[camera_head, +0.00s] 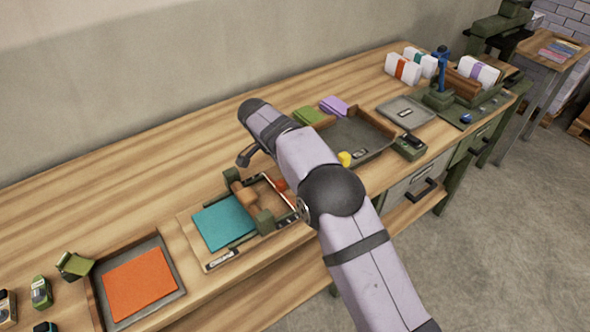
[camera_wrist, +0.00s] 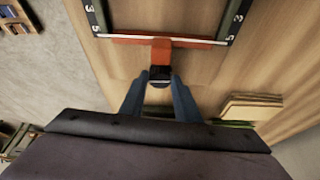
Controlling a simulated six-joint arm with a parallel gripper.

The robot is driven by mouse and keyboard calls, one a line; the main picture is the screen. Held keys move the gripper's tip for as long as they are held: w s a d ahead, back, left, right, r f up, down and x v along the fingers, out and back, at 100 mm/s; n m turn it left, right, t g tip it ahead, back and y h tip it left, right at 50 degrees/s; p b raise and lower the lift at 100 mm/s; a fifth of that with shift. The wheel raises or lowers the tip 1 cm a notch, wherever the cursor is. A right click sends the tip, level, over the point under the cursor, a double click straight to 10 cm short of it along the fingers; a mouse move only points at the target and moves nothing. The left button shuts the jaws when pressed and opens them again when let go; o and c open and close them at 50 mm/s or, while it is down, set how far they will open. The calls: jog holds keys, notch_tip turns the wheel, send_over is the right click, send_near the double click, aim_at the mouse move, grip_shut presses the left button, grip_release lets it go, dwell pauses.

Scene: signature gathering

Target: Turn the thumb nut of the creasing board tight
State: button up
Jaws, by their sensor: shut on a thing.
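The creasing board (camera_head: 215,261) lies on the bench in the head view, with a teal sheet (camera_head: 222,222) on it and green rails along its sides. In the wrist view its green scale rails (camera_wrist: 236,20) and a red-orange stop (camera_wrist: 160,50) show. The small dark thumb nut (camera_wrist: 160,73) sits at the near end of the stop. My gripper (camera_wrist: 160,82) has its two blue fingers on either side of the nut, shut on it. In the head view my own arm hides the fingers and the nut.
A tray with an orange sheet (camera_head: 139,283) is left of the board. A grey tray (camera_head: 348,146) with a yellow knob beside it is to the right. Small stampers (camera_head: 41,291) stand far left.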

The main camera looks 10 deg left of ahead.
jog(key=shift+m+p, duration=0.3)
jog(key=shift+m, duration=0.2)
jog(key=o, duration=0.8)
jog(key=shift+c, duration=0.2)
jog(key=shift+a+r, duration=0.15)
jog(key=b+v, duration=0.1)
jog(key=v, duration=0.6)
jog(key=shift+w, duration=0.1)
